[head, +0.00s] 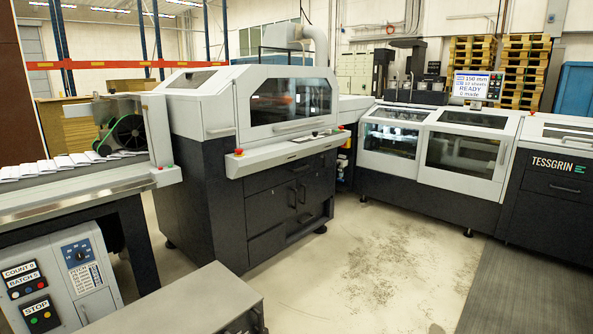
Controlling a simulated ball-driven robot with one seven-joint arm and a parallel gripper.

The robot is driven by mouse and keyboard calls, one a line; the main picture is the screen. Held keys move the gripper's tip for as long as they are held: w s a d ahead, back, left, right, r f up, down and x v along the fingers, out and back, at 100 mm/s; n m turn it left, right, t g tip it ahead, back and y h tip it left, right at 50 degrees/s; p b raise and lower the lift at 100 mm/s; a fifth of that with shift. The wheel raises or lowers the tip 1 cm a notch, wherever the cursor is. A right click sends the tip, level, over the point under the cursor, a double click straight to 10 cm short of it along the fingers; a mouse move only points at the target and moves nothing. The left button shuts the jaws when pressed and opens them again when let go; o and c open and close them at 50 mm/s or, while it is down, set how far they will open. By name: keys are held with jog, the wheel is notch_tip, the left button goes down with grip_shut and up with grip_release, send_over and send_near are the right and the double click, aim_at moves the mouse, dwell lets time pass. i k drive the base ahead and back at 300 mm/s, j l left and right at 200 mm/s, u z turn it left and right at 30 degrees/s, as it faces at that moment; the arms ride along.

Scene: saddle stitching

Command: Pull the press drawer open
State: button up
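No label in view reads press drawer, so I cannot tell which front it is. The middle machine (262,130) has a dark lower front with several panels. The machine marked TESSGRIN (552,165) at the right edge has a dark front panel with a horizontal handle (565,189). These fronts look closed. My gripper is not in view.
A grey flat-topped box (180,303) stands in the near foreground. A feeder table (60,190) with paper stacks is at the left, above a control box (60,275) with buttons. Bare, stained floor (360,270) lies open between the machines. A dark mat (520,295) is at right.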

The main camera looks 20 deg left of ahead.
aim_at(254, 183)
jog(key=i+u, duration=0.1)
jog(key=u, duration=0.4)
jog(key=i, duration=4.4)
jog(key=i+j+z, duration=0.1)
jog(key=i+z, duration=0.15)
jog(key=i, duration=0.3)
jog(key=i+j+z, duration=0.25)
jog(key=i, duration=0.3)
jog(key=l, duration=0.1)
